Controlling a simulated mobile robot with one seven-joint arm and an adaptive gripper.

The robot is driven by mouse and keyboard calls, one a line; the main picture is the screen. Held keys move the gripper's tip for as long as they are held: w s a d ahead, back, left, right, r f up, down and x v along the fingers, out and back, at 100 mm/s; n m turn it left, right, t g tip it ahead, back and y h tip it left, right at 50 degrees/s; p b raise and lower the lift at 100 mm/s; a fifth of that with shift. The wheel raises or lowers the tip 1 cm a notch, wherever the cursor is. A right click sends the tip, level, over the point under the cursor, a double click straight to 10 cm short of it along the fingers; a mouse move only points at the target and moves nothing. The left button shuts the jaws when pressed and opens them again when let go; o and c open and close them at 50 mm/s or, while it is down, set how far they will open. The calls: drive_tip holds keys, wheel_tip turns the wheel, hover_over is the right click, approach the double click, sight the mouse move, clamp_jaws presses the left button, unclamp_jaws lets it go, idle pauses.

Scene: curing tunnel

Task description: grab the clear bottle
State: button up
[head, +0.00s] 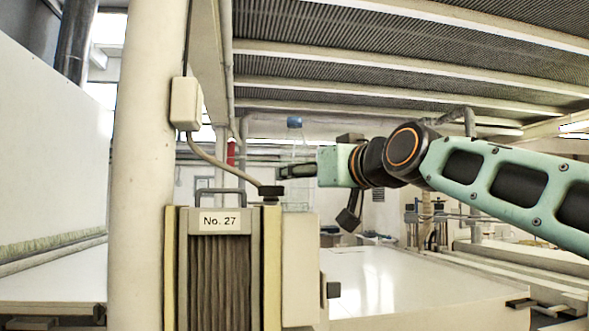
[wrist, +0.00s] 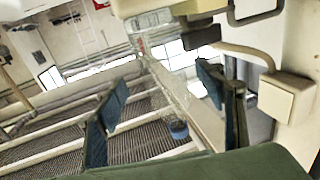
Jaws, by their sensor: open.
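The clear bottle (head: 296,146) with a blue cap stands upright at the top of the pale box beside the No. 27 unit in the head view. My gripper (head: 283,172) reaches in from the right, its fingers level with the bottle's middle and overlapping it. In the wrist view the bottle (wrist: 168,84) appears tilted, blue cap low in the picture. It shows between the two spread fingers of my gripper (wrist: 162,82), with space visible on both sides. Whether a finger touches it I cannot tell. The bottle's lower part is faint in the head view.
The No. 27 unit (head: 220,262) has a handle and a cable on top, close left of my gripper. A thick pale post (head: 146,180) stands farther left. A white tabletop (head: 400,283) lies clear at the lower right.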

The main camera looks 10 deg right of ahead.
drive_tip(key=w+p, duration=0.1)
drive_tip(key=w+a+r+p, duration=0.1)
drive_tip(key=w, duration=0.1)
drive_tip(key=shift+w+a, duration=0.2)
drive_tip(key=shift+p+x, duration=0.3)
drive_tip(key=shift+x, duration=0.5)
drive_tip(key=shift+d, duration=0.1)
drive_tip(key=shift+c, duration=0.7)
drive_tip(key=c, duration=1.4)
